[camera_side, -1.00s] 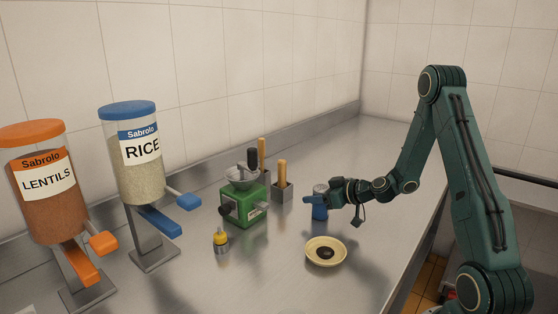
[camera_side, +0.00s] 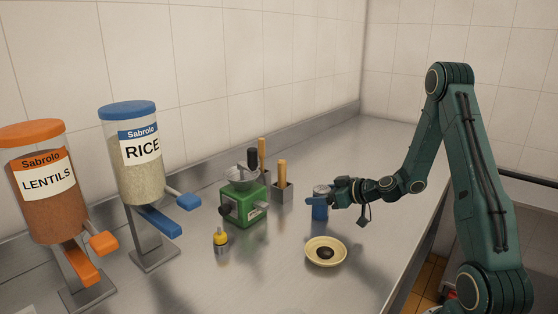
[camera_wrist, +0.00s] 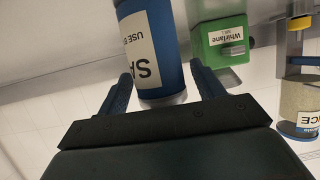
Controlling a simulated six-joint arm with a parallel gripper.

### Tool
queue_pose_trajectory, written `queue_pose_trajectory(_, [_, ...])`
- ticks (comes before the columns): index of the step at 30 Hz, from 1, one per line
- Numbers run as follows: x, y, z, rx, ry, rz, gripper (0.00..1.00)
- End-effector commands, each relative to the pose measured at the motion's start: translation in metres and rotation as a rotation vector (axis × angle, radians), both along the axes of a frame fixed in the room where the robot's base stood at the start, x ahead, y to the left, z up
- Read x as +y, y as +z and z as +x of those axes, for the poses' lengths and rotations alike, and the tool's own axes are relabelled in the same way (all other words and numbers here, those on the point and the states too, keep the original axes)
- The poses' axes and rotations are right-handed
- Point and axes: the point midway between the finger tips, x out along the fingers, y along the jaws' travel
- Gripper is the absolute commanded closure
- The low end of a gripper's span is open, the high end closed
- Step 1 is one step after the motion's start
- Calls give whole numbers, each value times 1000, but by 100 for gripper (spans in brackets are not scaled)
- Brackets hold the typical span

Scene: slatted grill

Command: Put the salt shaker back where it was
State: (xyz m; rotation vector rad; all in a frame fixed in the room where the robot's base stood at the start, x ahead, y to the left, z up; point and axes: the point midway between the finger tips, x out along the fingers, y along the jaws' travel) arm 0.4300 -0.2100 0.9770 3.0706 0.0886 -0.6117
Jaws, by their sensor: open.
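The salt shaker (camera_side: 320,211) is a blue cylinder with a grey top and a white label. It stands upright on the steel counter, behind the cream dish. My gripper (camera_side: 318,200) is level with its upper part. In the wrist view the shaker (camera_wrist: 138,50) appears upside down, its label partly readable as "SA". The two blue fingers of my gripper (camera_wrist: 164,86) are spread on either side of it, with a gap showing at least on the left.
A cream dish (camera_side: 313,259) with dark contents is in front of the shaker. A green mill (camera_side: 240,207), a grey holder (camera_side: 283,193) and a small yellow-topped bottle (camera_side: 221,241) stand to the left. Rice (camera_side: 140,180) and lentil (camera_side: 45,200) dispensers are further left. The counter behind is clear.

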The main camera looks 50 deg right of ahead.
Motion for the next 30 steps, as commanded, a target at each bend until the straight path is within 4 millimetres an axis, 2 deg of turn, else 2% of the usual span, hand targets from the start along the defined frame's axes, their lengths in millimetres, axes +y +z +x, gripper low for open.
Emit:
queue_pose_trajectory(6, [-3,11,-26,0,-4,0,32])
queue_pose_trajectory(13, [-3,19,-46,0,-2,0,32])
queue_pose_trajectory(19, [-3,22,-53,-1,-1,0,32])
queue_pose_trajectory(30, [-3,22,-54,-1,0,-1,32])
